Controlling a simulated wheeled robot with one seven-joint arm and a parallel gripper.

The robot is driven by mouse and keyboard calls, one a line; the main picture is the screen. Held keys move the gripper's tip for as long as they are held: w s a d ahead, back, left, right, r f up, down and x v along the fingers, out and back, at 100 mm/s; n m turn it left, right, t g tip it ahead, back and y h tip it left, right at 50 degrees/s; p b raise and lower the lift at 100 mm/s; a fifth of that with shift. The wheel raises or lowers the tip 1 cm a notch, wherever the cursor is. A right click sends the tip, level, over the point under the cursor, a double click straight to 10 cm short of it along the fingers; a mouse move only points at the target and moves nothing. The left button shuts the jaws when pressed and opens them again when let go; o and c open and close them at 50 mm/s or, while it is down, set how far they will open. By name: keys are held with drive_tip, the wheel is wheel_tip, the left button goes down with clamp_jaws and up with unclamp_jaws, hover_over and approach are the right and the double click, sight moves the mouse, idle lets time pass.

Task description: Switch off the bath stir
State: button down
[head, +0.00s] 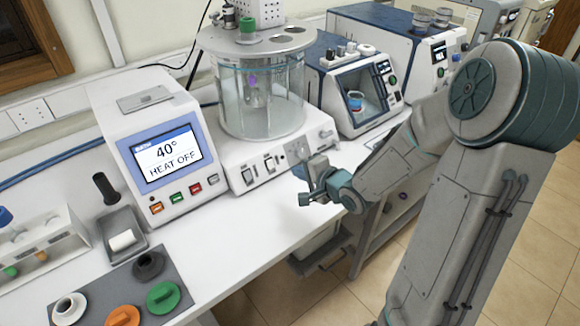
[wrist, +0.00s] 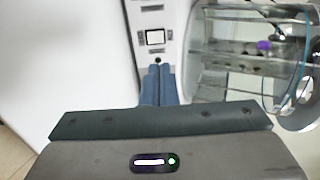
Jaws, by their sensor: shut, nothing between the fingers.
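The glass bath (head: 262,98) is a clear cylinder of liquid on a white base (head: 222,140), and it also shows at the right of the wrist view (wrist: 225,60). The base's front panel carries two dark-framed rocker switches, a left one (head: 248,176) and a right one (head: 270,163). I cannot read which one is the stir switch. My gripper (head: 305,186) is shut and empty, just in front of the panel's right part. In the wrist view its fingertips (wrist: 158,68) point at the panel, close to a small dark round spot; a dark-framed switch (wrist: 155,37) lies beyond them. Contact is unclear.
Left of the bath, a controller (head: 165,150) shows "40°" and "HEAT OFF" above several coloured buttons. Another instrument (head: 355,95) stands close on the right. A grey mat (head: 110,300) with coloured stoppers lies at the front left. The white bench (head: 225,235) before the bath is clear.

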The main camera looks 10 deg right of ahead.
drive_tip(key=shift+v, duration=0.85)
drive_tip(key=s+d+r+n+g+h, duration=0.4)
drive_tip(key=s+d+r+n+h, duration=0.15)
drive_tip(key=s+d+h, duration=0.2)
drive_tip(key=s+a+r+n+g, duration=0.1)
drive_tip(key=s+r+n, duration=0.1)
drive_tip(key=s, duration=0.5)
drive_tip(key=s+a+r+n+g, duration=0.2)
drive_tip(key=s+r+n, duration=0.1)
drive_tip(key=s, duration=0.4)
drive_tip(key=shift+s+a+n+g+y, duration=0.2)
drive_tip(key=shift+s+n+g+y, duration=0.1)
drive_tip(key=shift+s+n+y, duration=0.25)
drive_tip(key=shift+w, duration=0.15)
